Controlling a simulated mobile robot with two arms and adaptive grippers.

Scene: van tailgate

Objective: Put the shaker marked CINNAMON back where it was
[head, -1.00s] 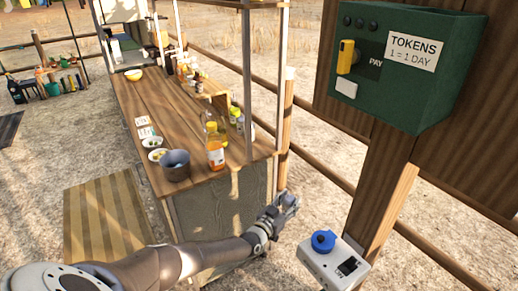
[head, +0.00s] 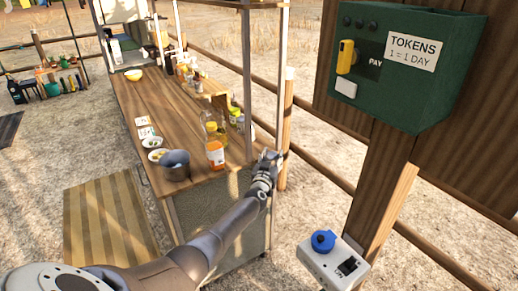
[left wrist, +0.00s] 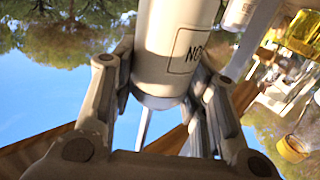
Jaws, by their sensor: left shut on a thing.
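My left gripper (head: 270,158) is at the near right corner of the wooden counter (head: 195,105), beside the post. In the left wrist view the gripper (left wrist: 168,90) is shut on a white cylindrical shaker (left wrist: 165,35), with one finger on each side. Its boxed label shows only a few letters, like "NO"; the rest is out of sight. The held shaker cannot be made out in the head view. Another white labelled container (left wrist: 238,14) shows at the upper right of the left wrist view. My right gripper is not in view.
An orange-labelled bottle (head: 215,153), a dark pot (head: 175,170) and small bowls (head: 157,155) stand near the counter's front. A yellow-lidded jar (head: 235,112) stands by the right edge. The posts (head: 247,90) and wooden fence (head: 340,170) are close to my gripper.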

